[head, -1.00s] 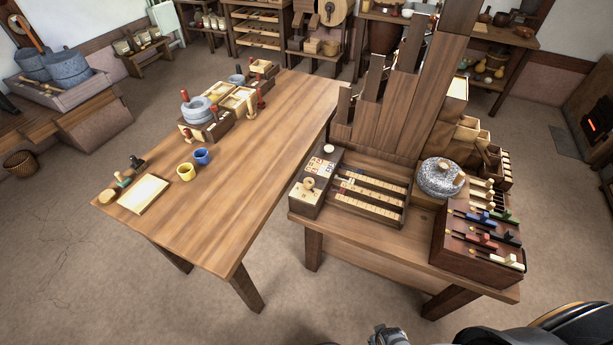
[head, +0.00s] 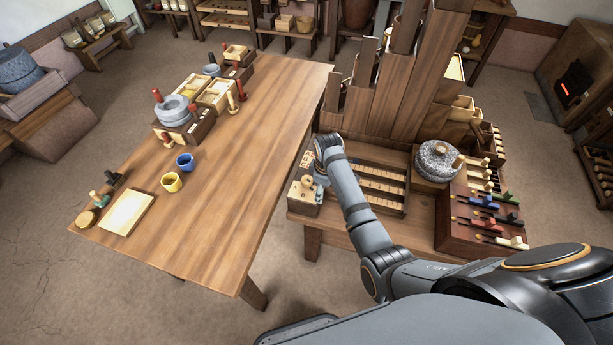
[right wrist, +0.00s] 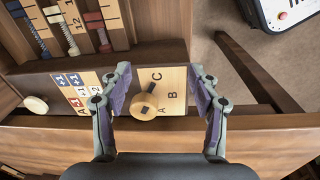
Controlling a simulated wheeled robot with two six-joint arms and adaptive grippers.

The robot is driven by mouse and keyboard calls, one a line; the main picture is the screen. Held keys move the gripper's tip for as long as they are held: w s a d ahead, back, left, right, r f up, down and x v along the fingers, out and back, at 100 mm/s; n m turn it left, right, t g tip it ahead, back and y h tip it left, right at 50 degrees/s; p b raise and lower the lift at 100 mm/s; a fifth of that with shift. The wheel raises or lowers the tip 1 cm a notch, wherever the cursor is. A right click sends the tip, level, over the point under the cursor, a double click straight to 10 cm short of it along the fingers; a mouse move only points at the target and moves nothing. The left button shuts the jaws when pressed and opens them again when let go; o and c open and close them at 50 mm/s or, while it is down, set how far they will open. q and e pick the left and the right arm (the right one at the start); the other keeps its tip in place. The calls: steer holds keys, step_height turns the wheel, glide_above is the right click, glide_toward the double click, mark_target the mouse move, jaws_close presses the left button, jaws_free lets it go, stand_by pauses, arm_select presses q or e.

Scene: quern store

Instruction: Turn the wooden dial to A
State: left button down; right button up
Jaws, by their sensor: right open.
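The wooden dial (right wrist: 146,104) is a pale round knob on a light plate (right wrist: 173,82) marked A, B and C. A dark mark on it lies on the side towards the C; its exact setting is hard to read. In the head view the dial (head: 307,182) sits on the box at the left end of the side table. My right gripper (right wrist: 161,76) is open, with one finger on each side of the dial and gaps between. In the head view its fingers are small and partly hidden by the wrist. My left gripper is in neither view.
Number tiles (right wrist: 75,88) and a white round knob (right wrist: 36,105) lie beside the dial plate. Slotted scales (head: 372,178) lie right of it. Tall wooden panels (head: 400,100) rise behind. A stone quern (head: 437,163) and a slider box (head: 470,222) stand further right.

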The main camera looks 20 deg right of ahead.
mark_target(307, 179)
steer(key=w+a+r+n, duration=0.4)
steer(key=w+r, duration=0.3)
steer(key=r, duration=0.3)
steer(key=shift+g, duration=0.4)
steer(key=f, duration=1.1)
steer(key=shift+s+d, duration=0.15)
steer(key=shift+s, duration=0.2)
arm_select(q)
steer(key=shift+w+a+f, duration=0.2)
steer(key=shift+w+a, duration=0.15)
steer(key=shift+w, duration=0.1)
arm_select(e)
steer(key=shift+c, duration=0.3)
steer(key=c, duration=1.1)
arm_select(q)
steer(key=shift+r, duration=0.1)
arm_select(e)
steer(key=shift+r, duration=0.1)
